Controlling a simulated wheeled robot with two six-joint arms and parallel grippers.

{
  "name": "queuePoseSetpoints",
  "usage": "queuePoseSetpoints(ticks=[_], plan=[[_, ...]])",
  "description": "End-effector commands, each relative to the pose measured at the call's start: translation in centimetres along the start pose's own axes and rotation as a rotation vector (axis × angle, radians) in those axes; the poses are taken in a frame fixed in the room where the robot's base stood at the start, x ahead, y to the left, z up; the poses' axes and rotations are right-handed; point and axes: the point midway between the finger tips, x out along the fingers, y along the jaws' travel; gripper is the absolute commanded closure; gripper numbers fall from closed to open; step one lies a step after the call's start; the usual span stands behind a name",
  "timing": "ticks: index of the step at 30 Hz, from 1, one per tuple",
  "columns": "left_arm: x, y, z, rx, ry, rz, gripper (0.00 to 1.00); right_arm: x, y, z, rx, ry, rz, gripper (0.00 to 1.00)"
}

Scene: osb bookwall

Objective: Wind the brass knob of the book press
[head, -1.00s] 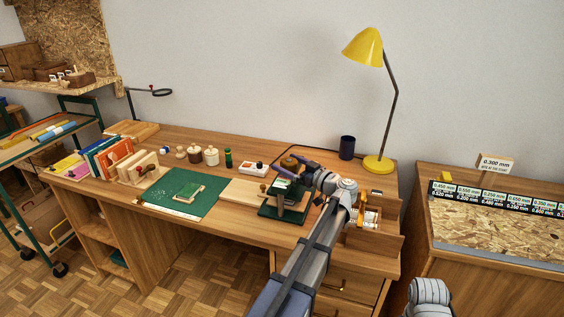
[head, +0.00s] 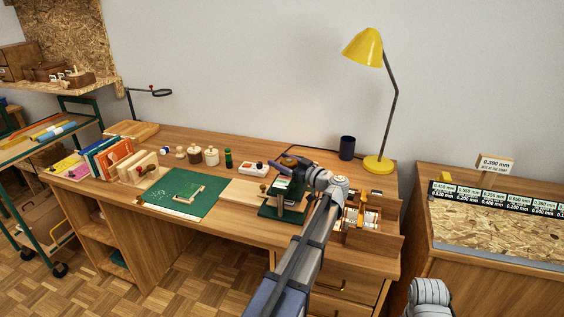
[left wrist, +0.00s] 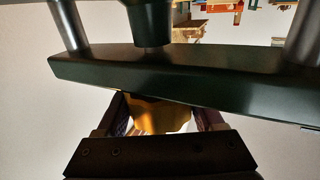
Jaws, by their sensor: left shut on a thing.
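The dark green book press stands at the right part of the desk, with its base plate (head: 283,213) on the wood. In the left wrist view its green crossbar (left wrist: 170,75) fills the upper middle, with a dark screw boss and two posts beside it. My left gripper (head: 290,168) is at the top of the press in the head view. The left wrist view shows its fingers (left wrist: 160,122) on either side of the brass knob (left wrist: 157,112), shut on it. In the head view my gripper and wrist hide the knob. My right gripper is out of view.
A green cutting mat (head: 185,192) lies left of the press. A wooden rack (head: 372,218) stands close to its right, beyond my arm. A dark blue cup (head: 347,147) and a yellow lamp (head: 378,164) stand behind. The front desk edge runs below my arm.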

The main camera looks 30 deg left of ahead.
Motion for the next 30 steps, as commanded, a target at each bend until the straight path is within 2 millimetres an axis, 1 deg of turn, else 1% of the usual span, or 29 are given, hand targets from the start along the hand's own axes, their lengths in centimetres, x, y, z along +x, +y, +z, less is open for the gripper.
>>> queuePoseSetpoints(ticks=[1,9,10,11,16,20,30], plan=[[-0.01,0.00,0.00,0.000,0.000,0.000,0.51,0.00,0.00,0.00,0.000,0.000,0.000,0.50],[-0.02,-0.01,0.00,0.000,0.000,0.000,0.82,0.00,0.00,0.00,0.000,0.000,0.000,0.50],[-0.02,-0.01,0.00,0.000,0.000,0.000,0.85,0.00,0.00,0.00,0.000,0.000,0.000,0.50],[-0.02,-0.01,0.01,0.000,0.000,0.000,0.86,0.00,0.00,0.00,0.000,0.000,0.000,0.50],[0.00,0.04,0.01,0.000,0.000,-0.017,0.87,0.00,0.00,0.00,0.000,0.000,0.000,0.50],[0.02,0.08,0.01,0.000,0.000,-0.065,0.87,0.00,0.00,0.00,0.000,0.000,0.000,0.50],[-0.05,-0.50,0.01,0.000,0.000,-0.298,0.87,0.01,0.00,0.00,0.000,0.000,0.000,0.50]])
